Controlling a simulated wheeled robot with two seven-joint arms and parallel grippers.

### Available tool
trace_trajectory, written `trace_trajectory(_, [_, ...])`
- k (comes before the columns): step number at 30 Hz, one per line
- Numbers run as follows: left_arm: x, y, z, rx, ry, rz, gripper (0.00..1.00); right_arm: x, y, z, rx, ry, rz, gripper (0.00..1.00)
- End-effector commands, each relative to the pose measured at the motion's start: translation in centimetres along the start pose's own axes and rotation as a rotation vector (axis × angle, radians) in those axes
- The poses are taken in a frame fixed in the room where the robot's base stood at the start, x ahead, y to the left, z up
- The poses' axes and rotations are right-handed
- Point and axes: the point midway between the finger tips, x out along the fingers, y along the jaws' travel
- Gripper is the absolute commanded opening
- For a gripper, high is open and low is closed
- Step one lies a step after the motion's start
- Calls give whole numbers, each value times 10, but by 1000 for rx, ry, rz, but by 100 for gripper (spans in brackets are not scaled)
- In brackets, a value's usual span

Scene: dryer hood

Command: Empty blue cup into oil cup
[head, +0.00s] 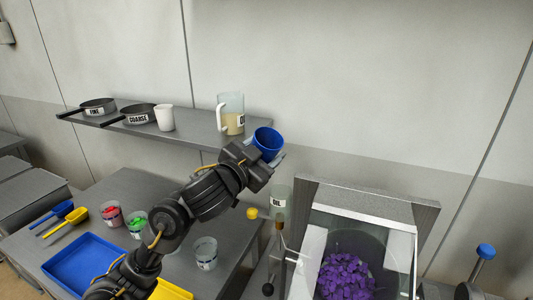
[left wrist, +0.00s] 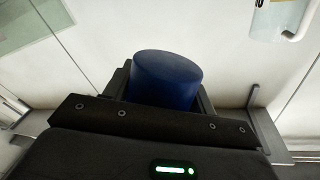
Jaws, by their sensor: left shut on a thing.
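My left gripper (head: 262,160) is shut on the blue cup (head: 268,141) and holds it up in front of the wall shelf. The cup is tilted, its open mouth showing in the head view; its contents cannot be made out. The left wrist view also shows the blue cup (left wrist: 167,78) between the fingers of the left gripper (left wrist: 165,100). The clear oil cup (head: 280,200), labelled OIL, stands below and a little right of the gripper, beside the glass hood. The blue cup is apart from it. My right gripper is not in view.
The glass-fronted hood (head: 362,222) holds a bowl of purple pieces (head: 346,276). The shelf (head: 190,127) carries two sieves, a white cup (head: 165,118) and a pitcher (head: 231,113). Below are a blue tray (head: 75,268), scoops and small labelled cups.

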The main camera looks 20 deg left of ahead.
Motion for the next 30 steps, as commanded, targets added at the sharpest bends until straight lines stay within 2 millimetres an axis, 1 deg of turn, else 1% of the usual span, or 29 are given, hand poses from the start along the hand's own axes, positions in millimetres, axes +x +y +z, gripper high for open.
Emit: trace_trajectory(30, [1, -7, 1, 253, 52, -13, 30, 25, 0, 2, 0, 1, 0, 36])
